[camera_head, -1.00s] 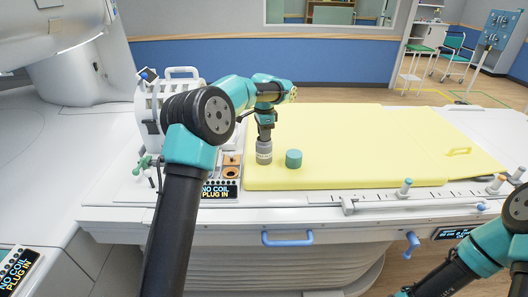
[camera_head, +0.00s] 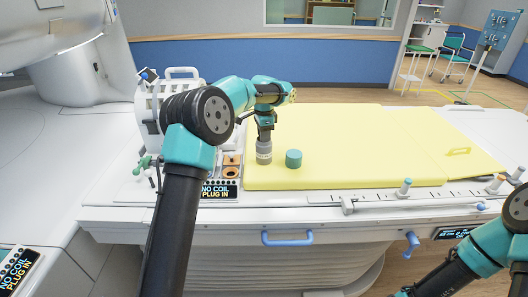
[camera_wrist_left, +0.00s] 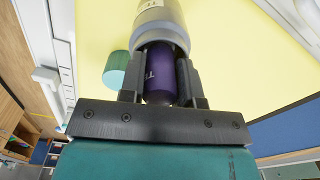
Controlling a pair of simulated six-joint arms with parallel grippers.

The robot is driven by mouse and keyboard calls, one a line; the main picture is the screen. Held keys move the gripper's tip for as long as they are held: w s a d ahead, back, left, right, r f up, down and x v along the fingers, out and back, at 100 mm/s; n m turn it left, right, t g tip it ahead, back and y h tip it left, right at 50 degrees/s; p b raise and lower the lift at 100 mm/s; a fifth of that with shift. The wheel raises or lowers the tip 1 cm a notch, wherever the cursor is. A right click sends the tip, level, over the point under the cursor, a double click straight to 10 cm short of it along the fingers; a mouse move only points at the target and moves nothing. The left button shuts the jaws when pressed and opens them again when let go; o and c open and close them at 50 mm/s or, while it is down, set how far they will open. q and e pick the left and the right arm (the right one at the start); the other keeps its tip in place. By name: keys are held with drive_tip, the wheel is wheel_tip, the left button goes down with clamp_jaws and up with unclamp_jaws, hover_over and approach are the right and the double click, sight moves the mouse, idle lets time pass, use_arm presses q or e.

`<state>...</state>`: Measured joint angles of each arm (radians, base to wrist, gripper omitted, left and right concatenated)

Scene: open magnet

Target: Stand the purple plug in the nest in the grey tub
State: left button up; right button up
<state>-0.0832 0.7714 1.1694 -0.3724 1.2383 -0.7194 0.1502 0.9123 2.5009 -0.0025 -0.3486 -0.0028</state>
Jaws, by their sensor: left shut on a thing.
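The grey tub (camera_head: 264,155) stands upright on the yellow mat near its left edge; its rim also shows in the left wrist view (camera_wrist_left: 160,14). My left gripper (camera_head: 264,138) points down over the tub. In the left wrist view the purple plug (camera_wrist_left: 160,82) sits between the jaws of my left gripper (camera_wrist_left: 160,66), which is shut on it. The plug's far end and the fingertips reach into the tub's mouth. The nest is hidden, and I cannot tell whether the plug touches it. My right gripper is out of view.
A teal cylinder (camera_head: 293,159) stands just right of the tub, and shows in the wrist view (camera_wrist_left: 116,70). An orange-and-black socket panel (camera_head: 231,165) lies to the left, by a white handled box (camera_head: 150,115). The yellow mat (camera_head: 360,145) is clear to the right.

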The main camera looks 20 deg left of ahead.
use_arm(q)
drive_tip(key=shift+s+f, duration=0.15)
drive_tip(key=shift+f, duration=0.95)
drive_tip(key=o, duration=1)
drive_tip(key=shift+r, duration=0.1)
wheel_tip(320, 180, up, 20)
drive_tip(key=shift+a+f, duration=0.15)
drive_tip(key=shift+f, duration=0.1)
